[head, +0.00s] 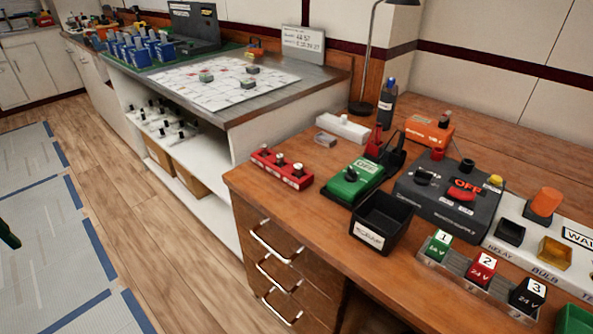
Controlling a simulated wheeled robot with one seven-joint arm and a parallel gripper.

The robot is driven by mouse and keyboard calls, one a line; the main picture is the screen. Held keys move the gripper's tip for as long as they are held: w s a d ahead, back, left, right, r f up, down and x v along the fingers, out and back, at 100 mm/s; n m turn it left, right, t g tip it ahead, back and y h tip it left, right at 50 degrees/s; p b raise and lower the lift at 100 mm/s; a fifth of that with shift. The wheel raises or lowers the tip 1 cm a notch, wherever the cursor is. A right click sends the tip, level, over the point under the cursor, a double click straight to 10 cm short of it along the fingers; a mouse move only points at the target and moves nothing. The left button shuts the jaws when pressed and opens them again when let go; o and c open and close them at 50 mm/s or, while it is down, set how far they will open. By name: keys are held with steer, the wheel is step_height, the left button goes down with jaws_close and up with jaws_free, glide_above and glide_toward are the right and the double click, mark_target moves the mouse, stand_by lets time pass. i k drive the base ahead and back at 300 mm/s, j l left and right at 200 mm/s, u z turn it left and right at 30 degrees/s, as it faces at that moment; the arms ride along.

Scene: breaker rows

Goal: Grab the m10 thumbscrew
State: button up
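A red rack (269,174) lies near the left front edge of the wooden bench. Three small knobbed pieces that look like thumbscrews stand in a row in it: a left one (265,152), a middle one (280,160) and a right one (298,169). Their size markings are too small to read, so I cannot tell which is the m10 thumbscrew. My gripper cannot be made out in this view.
A green device (352,180), a black bin (382,222) and a dark switch box (440,200) stand right of the rack. A white bar (341,128) lies behind it. Drawers (275,255) face the open floor (150,240). A dark green object (8,236) is cut off at the left edge.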

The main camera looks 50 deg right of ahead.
mark_target(298, 168)
steer(key=i+z, duration=0.35)
steer(key=i, duration=1.55)
steer(key=i+z, duration=0.1)
steer(key=z, duration=2.3)
